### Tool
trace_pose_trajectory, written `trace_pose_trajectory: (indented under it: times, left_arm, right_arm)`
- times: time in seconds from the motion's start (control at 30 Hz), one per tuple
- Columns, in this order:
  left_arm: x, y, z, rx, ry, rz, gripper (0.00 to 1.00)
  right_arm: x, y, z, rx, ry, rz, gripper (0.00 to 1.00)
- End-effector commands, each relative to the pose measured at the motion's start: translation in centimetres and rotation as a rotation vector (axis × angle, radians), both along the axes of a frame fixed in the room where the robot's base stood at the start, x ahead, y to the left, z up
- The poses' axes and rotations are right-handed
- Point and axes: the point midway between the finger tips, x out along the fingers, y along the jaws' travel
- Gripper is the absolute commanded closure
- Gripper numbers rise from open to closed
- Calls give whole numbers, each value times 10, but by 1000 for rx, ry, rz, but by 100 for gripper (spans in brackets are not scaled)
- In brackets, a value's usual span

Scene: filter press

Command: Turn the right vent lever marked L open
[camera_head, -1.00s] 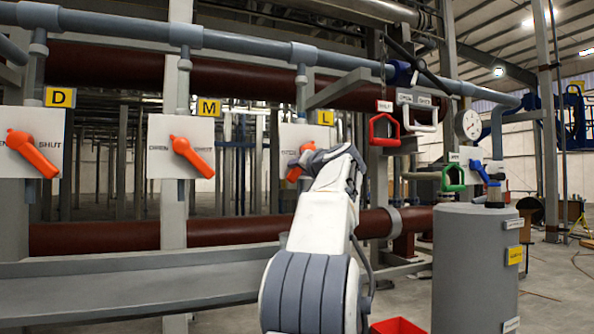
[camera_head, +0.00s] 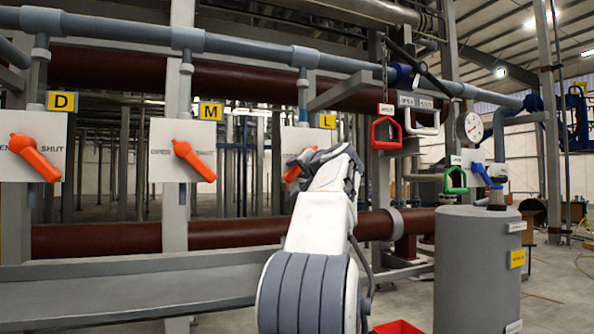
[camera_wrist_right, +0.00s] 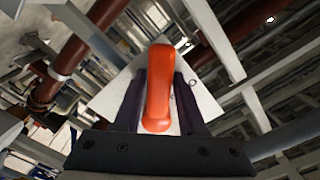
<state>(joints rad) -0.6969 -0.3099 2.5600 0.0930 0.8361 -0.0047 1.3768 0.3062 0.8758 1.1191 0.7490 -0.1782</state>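The vent lever marked L is orange and shows in the right wrist view (camera_wrist_right: 158,85), in front of its pale plate (camera_wrist_right: 110,98). In the head view only a sliver of the lever (camera_head: 292,173) shows, left of my gripper, below the yellow L sign (camera_head: 327,121). My right gripper (camera_wrist_right: 162,95) has one dark finger on each side of the lever. A narrow pale strip shows beside the right-hand finger, but whether the fingers press on the lever is unclear. The lever's angle is mostly hidden in the head view. My left gripper is out of view.
Similar orange levers D (camera_head: 35,158) and M (camera_head: 195,160) stand to the left, tilted down to the right. A grey ledge (camera_head: 140,285) runs below.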

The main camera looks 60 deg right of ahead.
Motion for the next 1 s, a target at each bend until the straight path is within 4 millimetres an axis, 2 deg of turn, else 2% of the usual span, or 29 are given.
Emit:
trace_pose_trajectory:
  times: [0.43, 0.7, 1.0]
  left_arm:
    - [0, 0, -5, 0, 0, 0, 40]
    - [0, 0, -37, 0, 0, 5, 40]
    - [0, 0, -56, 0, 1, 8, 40]
  right_arm:
    - [-4, 4, -2, -3, 4, 1, 38]
    - [-41, 35, -6, -6, 5, -4, 38]
    - [-75, 65, -2, -3, 3, -1, 38]
